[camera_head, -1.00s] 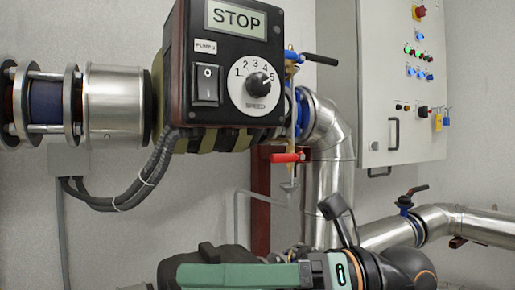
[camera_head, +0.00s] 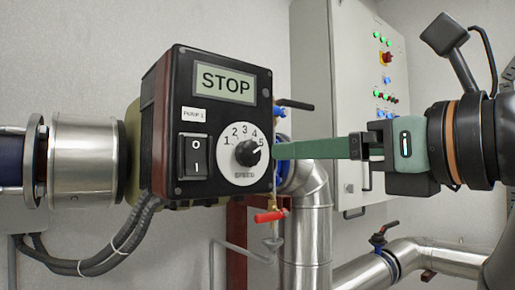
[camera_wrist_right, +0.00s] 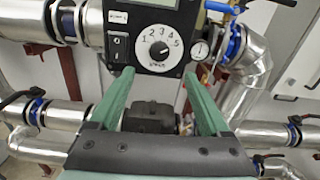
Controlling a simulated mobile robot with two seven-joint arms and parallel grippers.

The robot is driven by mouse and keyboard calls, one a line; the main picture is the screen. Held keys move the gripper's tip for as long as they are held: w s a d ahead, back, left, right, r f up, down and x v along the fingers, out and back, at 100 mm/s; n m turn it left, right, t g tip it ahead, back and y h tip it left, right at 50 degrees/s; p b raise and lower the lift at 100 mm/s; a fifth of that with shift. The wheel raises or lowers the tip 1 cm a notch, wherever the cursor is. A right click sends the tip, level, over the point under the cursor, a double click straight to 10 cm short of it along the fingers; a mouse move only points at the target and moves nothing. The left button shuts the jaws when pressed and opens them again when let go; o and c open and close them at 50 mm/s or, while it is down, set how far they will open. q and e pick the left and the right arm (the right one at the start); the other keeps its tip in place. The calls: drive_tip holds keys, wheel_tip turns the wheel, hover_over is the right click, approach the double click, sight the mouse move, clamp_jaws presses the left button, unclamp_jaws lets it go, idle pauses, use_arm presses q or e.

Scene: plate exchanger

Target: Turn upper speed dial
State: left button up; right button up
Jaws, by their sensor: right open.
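The speed dial is a black knob (camera_head: 247,152) on a round white plate (camera_head: 238,170) numbered 1 to 5, on the front of a black pump control box (camera_head: 185,90). Its white pointer is turned toward 5. The display (camera_head: 223,83) reads STOP. My right gripper (camera_head: 277,150) comes in from the right at the dial's height, its green fingertips by the box's right edge. In the right wrist view, the fingers (camera_wrist_right: 157,77) are apart and empty, with the dial (camera_wrist_right: 158,48) ahead between and above the tips. My left gripper is not in view.
A black rocker switch (camera_head: 194,156) sits left of the dial. A red-handled valve (camera_head: 270,215) is below the box, and a black lever (camera_head: 295,104) is to its right. Steel pipes (camera_head: 308,220) and a grey cabinet (camera_head: 345,100) stand behind.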

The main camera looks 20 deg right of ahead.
sight(252, 154)
drive_tip(key=p+x, duration=0.2)
drive_tip(key=x, duration=0.8)
drive_tip(key=shift+w+a+f, duration=0.1)
drive_tip(key=shift+w+a, duration=0.05)
drive_tip(key=shift+w, duration=0.1)
clamp_jaws()
